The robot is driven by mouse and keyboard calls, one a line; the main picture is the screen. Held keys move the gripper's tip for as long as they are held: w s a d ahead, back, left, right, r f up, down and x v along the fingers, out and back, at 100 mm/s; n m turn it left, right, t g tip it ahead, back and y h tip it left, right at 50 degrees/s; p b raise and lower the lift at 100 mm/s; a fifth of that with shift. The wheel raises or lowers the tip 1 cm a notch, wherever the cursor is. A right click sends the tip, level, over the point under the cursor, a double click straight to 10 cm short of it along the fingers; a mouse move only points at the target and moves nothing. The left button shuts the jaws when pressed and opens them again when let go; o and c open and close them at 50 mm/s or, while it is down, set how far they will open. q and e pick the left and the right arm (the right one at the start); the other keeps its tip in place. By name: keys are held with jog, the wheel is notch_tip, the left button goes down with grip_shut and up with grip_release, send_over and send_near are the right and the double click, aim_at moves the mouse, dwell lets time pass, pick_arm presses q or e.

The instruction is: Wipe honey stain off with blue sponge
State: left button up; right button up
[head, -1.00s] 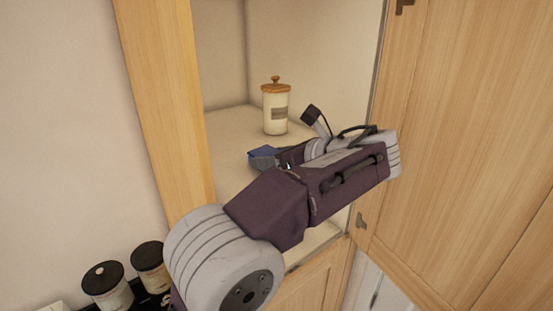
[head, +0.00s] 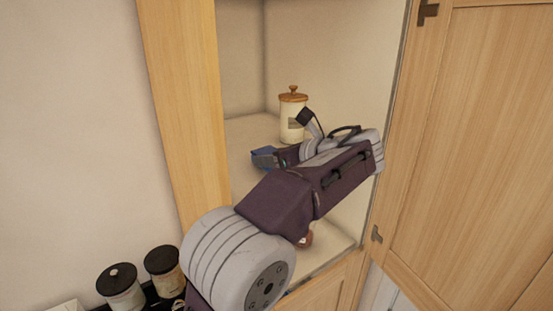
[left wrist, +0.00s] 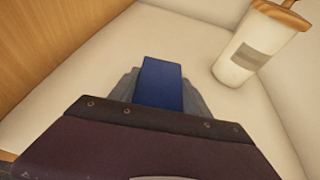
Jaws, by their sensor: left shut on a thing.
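My left gripper (head: 267,158) is shut on the blue sponge (head: 260,154) inside the open cabinet, over its pale shelf (head: 245,130). In the left wrist view the sponge (left wrist: 161,84) sticks out between the two grey fingers of my left gripper (left wrist: 160,92). I cannot tell whether the sponge touches the shelf. A small reddish-brown spot (head: 306,240) shows just below my left arm, mostly hidden by it; I cannot tell whether it is the honey stain. No other stain shows. My right gripper is not in view.
A cream jar with a wooden lid (head: 292,118) stands at the back of the shelf, right of the sponge in the left wrist view. An open wooden door (head: 470,150) is at the right, a wooden post (head: 185,110) at the left. Dark-lidded jars (head: 122,287) stand lower left.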

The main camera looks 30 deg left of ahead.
pick_arm(q)
jog(key=shift+s+d+f, duration=0.1)
jog(key=shift+s+d, duration=0.3)
jog(key=shift+d, duration=0.5)
jog(key=shift+s+d+f, duration=0.1)
jog(key=shift+s+d, duration=0.25)
jog(key=shift+d, duration=0.5)
jog(key=shift+s+d, duration=0.4)
jog(key=shift+d, duration=0.5)
jog(key=shift+s+d+r, duration=0.1)
jog(key=shift+s+d, duration=0.15)
jog(key=shift+d, duration=0.3)
jog(key=shift+s+d+r, duration=0.1)
jog(key=shift+s+d, duration=0.15)
jog(key=shift+d, duration=0.5)
jog(key=shift+s+d+r, duration=0.1)
jog(key=shift+s+d, duration=0.15)
jog(key=shift+d, duration=0.45)
jog(key=shift+s+d, duration=0.1)
jog(key=shift+d, duration=0.05)
jog(key=shift+r, duration=1.5)
